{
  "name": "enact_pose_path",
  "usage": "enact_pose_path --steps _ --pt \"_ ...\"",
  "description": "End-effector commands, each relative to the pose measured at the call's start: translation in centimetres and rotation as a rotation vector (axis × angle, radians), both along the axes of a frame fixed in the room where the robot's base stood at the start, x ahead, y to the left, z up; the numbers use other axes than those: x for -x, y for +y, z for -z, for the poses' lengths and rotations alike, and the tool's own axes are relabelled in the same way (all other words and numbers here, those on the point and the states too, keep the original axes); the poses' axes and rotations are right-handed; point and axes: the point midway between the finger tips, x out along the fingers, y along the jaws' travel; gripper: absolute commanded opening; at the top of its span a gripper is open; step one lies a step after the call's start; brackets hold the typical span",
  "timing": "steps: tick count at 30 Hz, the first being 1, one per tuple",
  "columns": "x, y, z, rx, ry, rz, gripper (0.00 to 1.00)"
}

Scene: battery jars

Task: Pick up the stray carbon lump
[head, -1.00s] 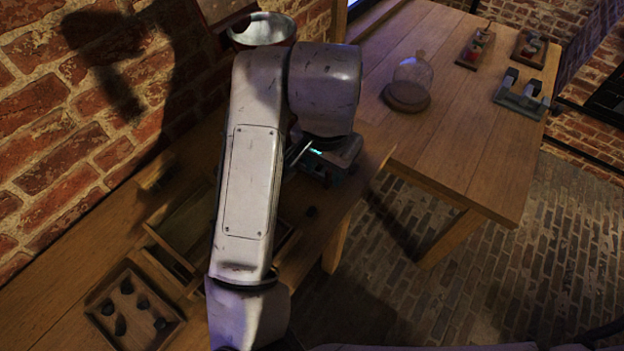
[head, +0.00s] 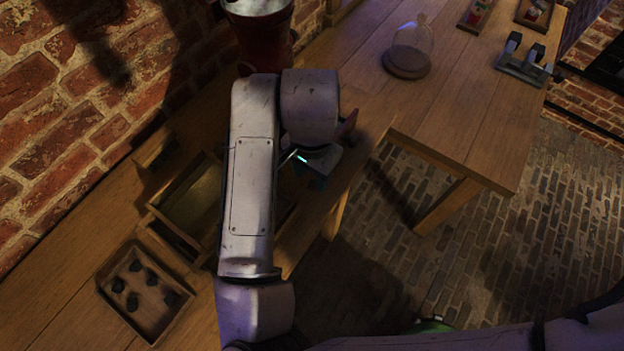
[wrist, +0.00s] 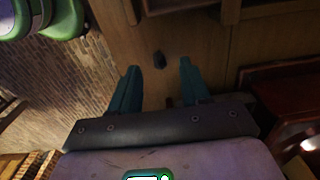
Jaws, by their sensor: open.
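The stray carbon lump (wrist: 159,59) is a small dark piece on the wooden bench top in the wrist view. It lies just beyond my fingertips, roughly in line with the gap between them. My gripper (wrist: 158,70) has two teal fingers set wide apart, with nothing held between them. In the head view my gripper (head: 317,180) is over the bench near its right edge, partly behind my arm. I cannot pick out the lump clearly in the head view.
A wooden tray (head: 111,300) with several dark lumps sits at the lower left. An open wooden box (head: 160,212) lies beside my arm. A red jar-like thing (head: 262,38) stands behind. A glass dome (head: 413,45) is on the other table (head: 450,110). The floor opens beyond the bench edge.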

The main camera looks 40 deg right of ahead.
Motion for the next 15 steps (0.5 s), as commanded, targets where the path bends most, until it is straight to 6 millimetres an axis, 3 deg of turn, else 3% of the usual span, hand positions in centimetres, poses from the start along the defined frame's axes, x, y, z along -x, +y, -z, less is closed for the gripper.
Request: enact_pose_path --steps 6,13,15 --pt "0.0 0.0 2.2 0.001 0.001 -0.001 0.47" --pt "0.0 -0.1 2.4 0.001 -0.001 0.0 0.47" --pt "0.0 -0.1 2.4 0.001 0.0 0.0 0.42"
